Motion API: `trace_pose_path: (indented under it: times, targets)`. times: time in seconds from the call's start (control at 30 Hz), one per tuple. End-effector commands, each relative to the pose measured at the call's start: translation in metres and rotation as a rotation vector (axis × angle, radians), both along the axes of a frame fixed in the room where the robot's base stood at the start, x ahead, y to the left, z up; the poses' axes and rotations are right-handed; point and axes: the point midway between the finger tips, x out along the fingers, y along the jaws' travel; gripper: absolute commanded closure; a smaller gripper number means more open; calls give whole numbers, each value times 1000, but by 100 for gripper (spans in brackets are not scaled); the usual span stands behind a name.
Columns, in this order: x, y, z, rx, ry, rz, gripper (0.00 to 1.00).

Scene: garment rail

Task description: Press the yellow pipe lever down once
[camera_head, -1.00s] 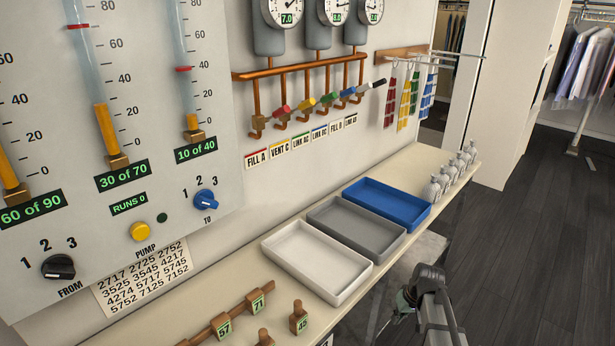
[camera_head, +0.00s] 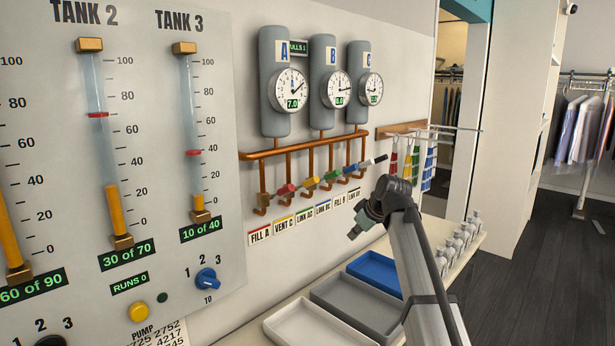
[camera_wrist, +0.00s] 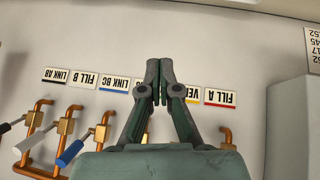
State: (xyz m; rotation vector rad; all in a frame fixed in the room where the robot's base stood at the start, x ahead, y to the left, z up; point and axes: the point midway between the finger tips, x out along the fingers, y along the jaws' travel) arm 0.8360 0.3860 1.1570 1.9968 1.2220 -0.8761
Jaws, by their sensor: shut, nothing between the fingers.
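The yellow lever (camera_head: 307,183) is on the copper pipework on the wall, between the red lever (camera_head: 287,189) and the green lever (camera_head: 327,175). It slants up and outward. My gripper (camera_head: 355,235) is in front of the wall, to the right of and lower than the yellow lever in the head view, apart from the levers. In the wrist view my gripper (camera_wrist: 164,68) is shut and empty, its fingertips over the label row near the VENT label (camera_wrist: 192,94). The gripper body hides most of the middle levers there.
Blue (camera_head: 354,171) and black-and-white (camera_head: 375,162) levers stand close by to the right. Gauge tanks (camera_head: 275,80) hang above. White (camera_head: 300,328), grey (camera_head: 325,300) and blue (camera_head: 365,268) trays lie on the shelf below. Hanging tags (camera_head: 412,160) are right of the pipes.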

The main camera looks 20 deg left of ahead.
Motion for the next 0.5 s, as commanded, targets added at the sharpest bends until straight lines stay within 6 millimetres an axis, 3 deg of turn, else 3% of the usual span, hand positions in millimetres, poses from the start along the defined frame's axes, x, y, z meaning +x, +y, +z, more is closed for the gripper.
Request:
trace_pose_path:
  times: [0.03, 0.2, 0.4, 0.5]
  targets:
    - [2, 17, 34, 3, -40, 42, 100]
    - [-11, 59, 128, 8, -163, 174, 100]
    - [-32, 92, 214, 9, -278, 290, 100]
    - [-41, 101, 240, 9, -314, 326, 100]
